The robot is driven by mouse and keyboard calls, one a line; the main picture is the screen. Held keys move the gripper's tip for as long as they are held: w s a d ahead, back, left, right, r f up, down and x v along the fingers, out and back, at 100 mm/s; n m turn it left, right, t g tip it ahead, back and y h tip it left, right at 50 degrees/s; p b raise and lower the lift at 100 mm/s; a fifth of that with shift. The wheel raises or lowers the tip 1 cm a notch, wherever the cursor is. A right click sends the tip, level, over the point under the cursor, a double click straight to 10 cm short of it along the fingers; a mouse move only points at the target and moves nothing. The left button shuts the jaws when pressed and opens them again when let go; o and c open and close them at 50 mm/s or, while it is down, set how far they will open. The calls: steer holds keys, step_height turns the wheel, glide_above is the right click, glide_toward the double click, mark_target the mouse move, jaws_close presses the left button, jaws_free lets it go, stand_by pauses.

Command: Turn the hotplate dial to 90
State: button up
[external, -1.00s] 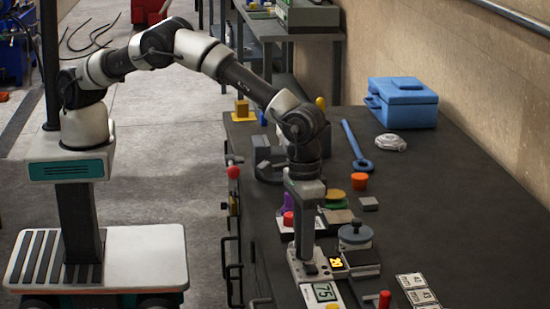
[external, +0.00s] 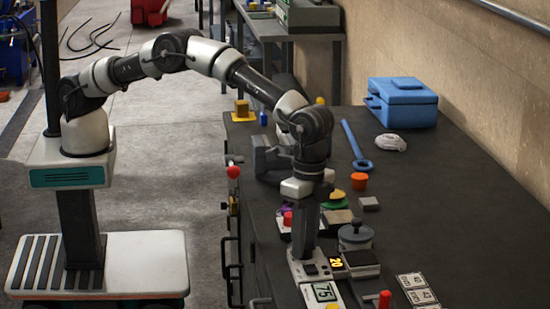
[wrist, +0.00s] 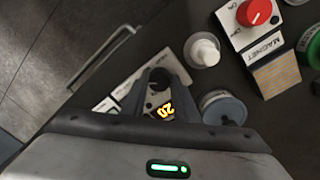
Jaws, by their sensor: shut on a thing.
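The hotplate (external: 299,269) is a pale unit on the near part of the bench, with a dark square top plate (external: 362,260). Its small lit display (external: 336,262) reads 20 in orange; it also shows, tilted, in the wrist view (wrist: 165,110). My gripper (external: 304,254) points down over the control end of the hotplate. In the wrist view my gripper (wrist: 160,82) is shut on the dark round dial (wrist: 159,76), one finger on each side. The dial's marks are too small to read, and the fingers hide it in the external view.
A green display (external: 324,292) reads 75 in front. A grey-lidded round pot (external: 355,235) stands beside the hotplate. In the wrist view, a white bottle (wrist: 202,50) and a MAGNET unit with a red knob (wrist: 254,12) are close by. The bench's right side is fairly clear.

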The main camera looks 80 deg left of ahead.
mark_target(310, 246)
steer(key=m, duration=0.7)
stand_by(0.6)
steer(key=o, duration=1.1)
steer(key=shift+c, duration=0.2)
steer(key=shift+r, duration=0.15)
step_height(310, 246, up, 17)
steer(key=w+p, duration=0.1)
steer(key=p, duration=0.1)
steer(key=shift+w+r, duration=0.1)
steer(key=shift+r, duration=0.05)
